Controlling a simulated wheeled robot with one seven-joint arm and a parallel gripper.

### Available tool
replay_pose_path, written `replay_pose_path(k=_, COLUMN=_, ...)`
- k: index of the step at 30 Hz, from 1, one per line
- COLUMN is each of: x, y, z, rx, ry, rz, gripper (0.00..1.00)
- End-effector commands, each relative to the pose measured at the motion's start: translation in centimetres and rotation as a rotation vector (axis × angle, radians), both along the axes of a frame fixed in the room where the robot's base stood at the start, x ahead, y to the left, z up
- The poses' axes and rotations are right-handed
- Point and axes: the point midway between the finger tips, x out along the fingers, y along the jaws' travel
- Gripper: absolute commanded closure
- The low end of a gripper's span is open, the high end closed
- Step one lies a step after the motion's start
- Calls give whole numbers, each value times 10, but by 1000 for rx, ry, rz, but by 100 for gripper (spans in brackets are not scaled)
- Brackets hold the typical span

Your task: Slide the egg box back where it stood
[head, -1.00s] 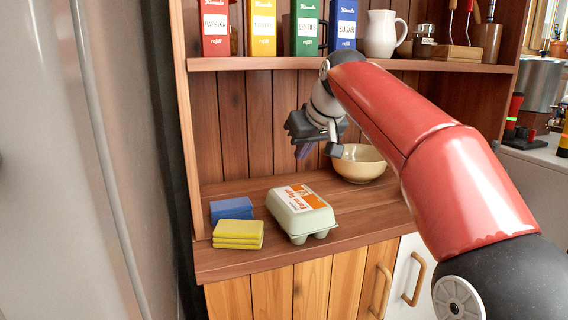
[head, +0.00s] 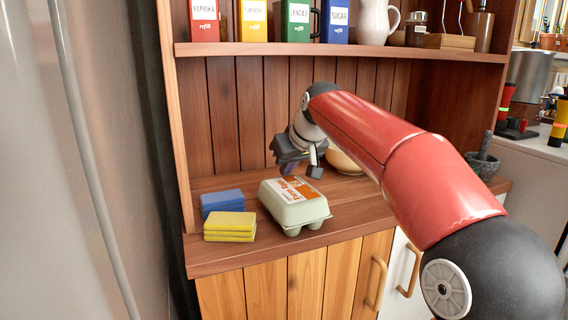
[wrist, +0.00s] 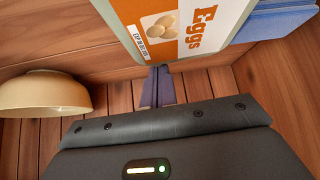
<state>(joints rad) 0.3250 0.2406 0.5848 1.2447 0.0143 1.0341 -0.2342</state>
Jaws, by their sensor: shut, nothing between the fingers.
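The egg box (head: 293,213) is pale green with an orange and white label on its lid. It sits closed on the wooden counter, right of the sponges, near the front edge. My gripper (head: 288,171) is shut and empty, low behind the box's back edge. In the wrist view the shut fingers (wrist: 158,84) point at the edge of the egg box (wrist: 113,20), whose label shows eggs. I cannot tell whether the fingertips touch the box. My arm hides part of the counter to the right.
A blue sponge (head: 221,201) and a stack of yellow sponges (head: 230,226) lie left of the box. A cream bowl (head: 343,163) stands behind my arm and also shows in the wrist view (wrist: 45,93). A shelf (head: 250,50) with tins runs above.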

Motion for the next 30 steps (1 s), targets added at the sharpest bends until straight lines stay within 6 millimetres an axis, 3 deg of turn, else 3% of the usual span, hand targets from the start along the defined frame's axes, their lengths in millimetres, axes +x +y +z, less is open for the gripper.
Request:
replay_pose_path(k=13, x=-6, y=-2, z=0, rx=-1, ry=-1, rz=0, gripper=100)
replay_pose_path(k=20, x=-24, y=-11, z=-1, rx=-2, ry=-1, rz=0, gripper=100)
replay_pose_path(k=30, x=-24, y=-10, z=1, rx=-1, ry=1, rz=1, gripper=100)
